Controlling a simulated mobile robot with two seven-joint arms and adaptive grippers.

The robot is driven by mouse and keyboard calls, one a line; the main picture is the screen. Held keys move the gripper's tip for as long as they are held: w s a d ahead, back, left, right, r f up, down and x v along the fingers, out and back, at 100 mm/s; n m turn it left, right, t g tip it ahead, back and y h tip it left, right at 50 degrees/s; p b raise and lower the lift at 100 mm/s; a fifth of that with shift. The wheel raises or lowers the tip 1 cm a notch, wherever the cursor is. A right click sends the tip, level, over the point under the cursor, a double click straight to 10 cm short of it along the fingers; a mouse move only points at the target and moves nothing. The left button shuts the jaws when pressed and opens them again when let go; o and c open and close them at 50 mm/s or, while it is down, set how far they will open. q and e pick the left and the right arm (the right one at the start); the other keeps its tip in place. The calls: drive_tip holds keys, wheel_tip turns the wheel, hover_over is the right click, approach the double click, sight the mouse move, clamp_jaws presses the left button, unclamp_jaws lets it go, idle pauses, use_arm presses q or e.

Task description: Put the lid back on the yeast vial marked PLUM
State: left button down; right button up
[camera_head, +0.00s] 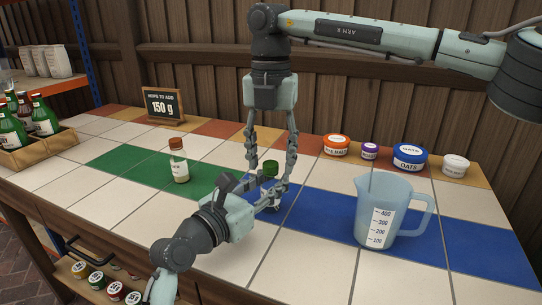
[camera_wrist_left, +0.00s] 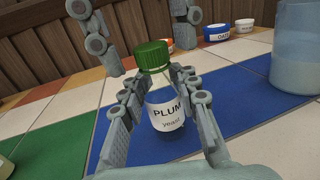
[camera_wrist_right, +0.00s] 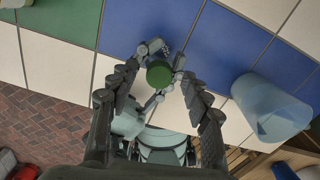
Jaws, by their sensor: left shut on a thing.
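The yeast vial marked PLUM (camera_wrist_left: 167,112) has a white label and stands over the blue tiles, upright or nearly so. My left gripper (camera_head: 272,192) is shut around its body. The green ribbed lid (camera_wrist_left: 152,55) sits at the top of the vial; whether it is fully seated I cannot tell. The lid also shows in the head view (camera_head: 270,168) and the right wrist view (camera_wrist_right: 159,73). My right gripper (camera_head: 271,168) points down from above, its fingers spread on either side of the lid with gaps. Most of the vial is hidden by the left fingers in the head view.
A second vial with a brown lid (camera_head: 180,160) stands on the green tiles to the left. A measuring jug (camera_head: 383,210) stands to the right. Tubs, including an OATS tub (camera_head: 410,157), line the back edge. A sign (camera_head: 163,105) and a bottle crate (camera_head: 38,145) are at the left.

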wheel_tip(320, 180, up, 12)
idle(0.6)
use_arm(q)
drive_tip(key=c, duration=1)
unclamp_jaws()
drive_tip(key=shift+c, duration=0.2)
drive_tip(key=v, duration=1.2)
